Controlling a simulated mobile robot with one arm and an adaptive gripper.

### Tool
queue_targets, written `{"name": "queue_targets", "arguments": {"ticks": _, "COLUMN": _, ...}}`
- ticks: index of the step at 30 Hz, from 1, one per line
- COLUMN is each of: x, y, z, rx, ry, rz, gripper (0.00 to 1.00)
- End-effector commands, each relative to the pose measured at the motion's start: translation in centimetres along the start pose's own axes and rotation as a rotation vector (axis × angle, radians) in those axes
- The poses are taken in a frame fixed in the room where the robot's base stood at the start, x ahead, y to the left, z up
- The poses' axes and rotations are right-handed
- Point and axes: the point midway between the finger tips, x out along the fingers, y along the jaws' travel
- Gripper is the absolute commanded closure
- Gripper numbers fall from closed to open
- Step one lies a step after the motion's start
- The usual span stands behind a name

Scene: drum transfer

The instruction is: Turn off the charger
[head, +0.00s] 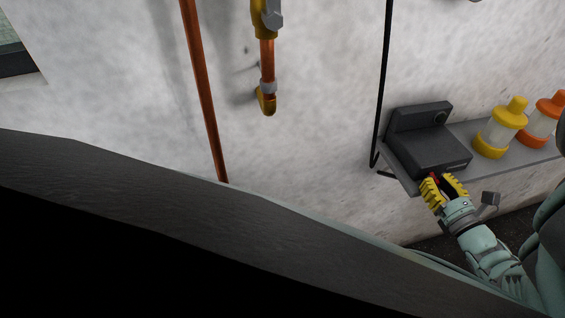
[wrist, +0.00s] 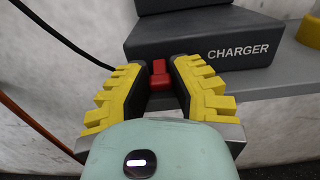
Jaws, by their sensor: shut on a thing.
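The charger (head: 428,150) is a dark grey box with a raised back part, standing on a grey wall shelf. In the wrist view the charger (wrist: 200,40) shows its front face with the white word CHARGER. A red switch (wrist: 159,72) is on its front, at the left side. My gripper (head: 442,182) is at the front of the charger. In the wrist view my gripper's yellow ridged fingers (wrist: 160,75) are on both sides of the red switch and shut on it. The fingers partly hide the switch's sides and the charger's lower left front.
The shelf (head: 520,155) also carries a yellow-capped jar (head: 500,128) and an orange-capped jar (head: 541,120) right of the charger. A black cable (head: 384,80) runs down the wall to the left. Copper pipes (head: 204,90) are further left.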

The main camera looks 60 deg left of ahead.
Motion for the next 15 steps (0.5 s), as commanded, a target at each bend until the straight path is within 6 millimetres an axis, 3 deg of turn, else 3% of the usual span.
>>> {"name": "queue_targets", "arguments": {"ticks": 11, "x": -0.03, "y": -0.04, "z": -0.15, "rx": 0.001, "ry": 0.001, "rz": -0.002, "gripper": 1.00}}
{"name": "queue_targets", "arguments": {"ticks": 12, "x": -0.03, "y": -0.04, "z": -0.15, "rx": 0.001, "ry": 0.001, "rz": -0.002, "gripper": 0.76}}
{"name": "queue_targets", "arguments": {"ticks": 15, "x": -0.01, "y": -0.02, "z": -0.12, "rx": 0.001, "ry": -0.001, "rz": -0.002, "gripper": 0.66}}
